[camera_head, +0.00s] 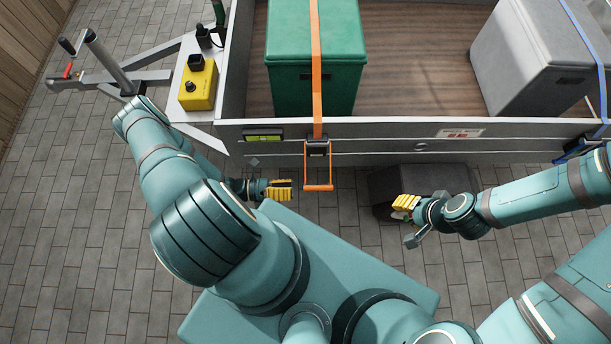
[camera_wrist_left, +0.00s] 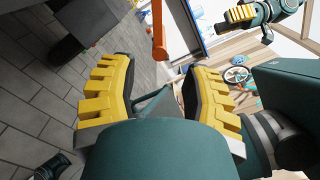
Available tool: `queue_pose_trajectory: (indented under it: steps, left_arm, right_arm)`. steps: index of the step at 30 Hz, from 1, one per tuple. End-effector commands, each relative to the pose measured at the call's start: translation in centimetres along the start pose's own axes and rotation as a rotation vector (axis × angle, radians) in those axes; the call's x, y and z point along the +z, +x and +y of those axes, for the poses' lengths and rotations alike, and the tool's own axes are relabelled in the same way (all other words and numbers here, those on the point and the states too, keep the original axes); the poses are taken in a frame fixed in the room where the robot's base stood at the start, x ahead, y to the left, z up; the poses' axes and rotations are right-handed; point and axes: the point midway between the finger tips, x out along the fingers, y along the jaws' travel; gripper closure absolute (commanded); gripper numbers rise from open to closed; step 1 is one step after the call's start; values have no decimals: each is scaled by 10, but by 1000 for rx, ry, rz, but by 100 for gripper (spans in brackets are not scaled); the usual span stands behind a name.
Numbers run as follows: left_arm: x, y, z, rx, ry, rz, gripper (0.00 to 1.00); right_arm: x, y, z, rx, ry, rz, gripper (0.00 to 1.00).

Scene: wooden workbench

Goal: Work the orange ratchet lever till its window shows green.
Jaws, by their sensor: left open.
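The orange ratchet lever (camera_head: 318,187) hangs down from a dark ratchet (camera_head: 318,148) on the trailer's side wall, at the lower end of an orange strap (camera_head: 316,70). A small dark-framed panel with a yellow-green face (camera_head: 264,138) sits on the wall left of the ratchet; I cannot tell whether it is the lever's window. My left gripper (camera_head: 280,190) is open and empty, just left of the lever. In the left wrist view the lever (camera_wrist_left: 158,32) stands ahead of the open yellow fingers (camera_wrist_left: 160,88), apart from them. My right gripper (camera_head: 404,206) is farther right; its opening is unclear.
The strap crosses a green box (camera_head: 340,75) in the trailer. A grey box (camera_head: 530,70) with a blue strap (camera_head: 586,35) stands right. A yellow control box (camera_head: 198,86) is left. Paved floor is open at left.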

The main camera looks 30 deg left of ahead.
Motion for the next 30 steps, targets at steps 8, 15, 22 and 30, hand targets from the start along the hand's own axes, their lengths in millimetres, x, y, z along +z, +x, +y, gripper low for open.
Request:
queue_pose_trajectory:
  steps: [8,15,22,30]
  left_arm:
    - [0,-34,0,-1,0,1,52]
    - [-1,-38,0,-1,0,2,52]
    - [0,-38,0,-1,0,1,52]
    - [0,-38,0,-1,0,1,52]
  right_arm:
    - [0,0,0,0,0,0,53]
    - [0,0,0,0,0,0,53]
    - [0,0,0,0,0,0,53]
    - [0,0,0,0,0,0,53]
